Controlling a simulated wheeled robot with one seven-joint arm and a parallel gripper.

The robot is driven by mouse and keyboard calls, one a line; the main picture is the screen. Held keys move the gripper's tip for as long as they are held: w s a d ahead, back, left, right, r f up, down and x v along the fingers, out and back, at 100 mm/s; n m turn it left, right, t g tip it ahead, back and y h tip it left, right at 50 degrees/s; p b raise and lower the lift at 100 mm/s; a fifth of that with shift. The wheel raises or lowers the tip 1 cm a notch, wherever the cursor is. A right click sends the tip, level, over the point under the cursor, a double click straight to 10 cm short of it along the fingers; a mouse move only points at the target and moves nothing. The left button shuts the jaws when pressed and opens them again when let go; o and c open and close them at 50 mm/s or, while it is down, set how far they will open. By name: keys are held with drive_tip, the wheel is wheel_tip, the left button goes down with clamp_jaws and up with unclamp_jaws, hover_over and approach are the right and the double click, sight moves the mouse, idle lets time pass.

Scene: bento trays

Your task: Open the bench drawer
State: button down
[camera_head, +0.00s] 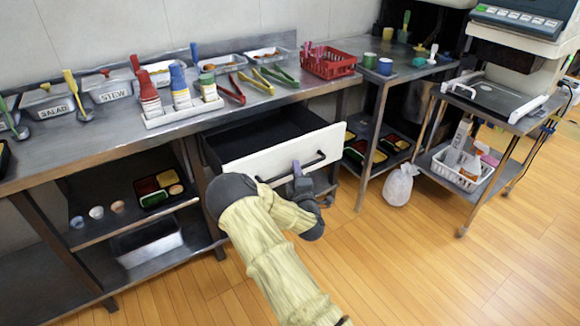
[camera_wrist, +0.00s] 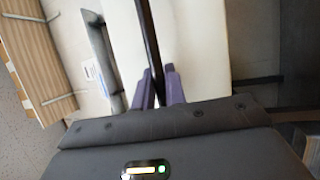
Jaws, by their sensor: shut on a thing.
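The bench drawer (camera_head: 282,156) has a white front and a dark inside, and stands pulled out from under the steel bench. Its black bar handle (camera_head: 315,161) runs across the front. My gripper (camera_head: 296,169) is at the middle of the handle. In the wrist view, the two purple fingers of my gripper (camera_wrist: 158,88) are shut on the handle (camera_wrist: 149,40), one on either side of the bar. The white drawer front (camera_wrist: 198,45) fills the middle of that view. The drawer's inside looks empty where it shows.
The steel bench top (camera_head: 75,152) carries tubs, bottles and tongs. A red basket (camera_head: 328,66) stands at its right end. A white bag (camera_head: 399,187) lies on the floor to the right, near a cart (camera_head: 485,118). The wooden floor in front is clear.

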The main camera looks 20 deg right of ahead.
drive_tip(key=shift+s+d, duration=0.1)
drive_tip(key=shift+s, duration=0.3)
drive_tip(key=shift+f, duration=0.1)
drive_tip(key=c, duration=1.5)
unclamp_jaws()
drive_tip(key=shift+o, duration=0.2)
drive_tip(key=v, duration=1.7)
drive_tip(key=shift+s, duration=0.2)
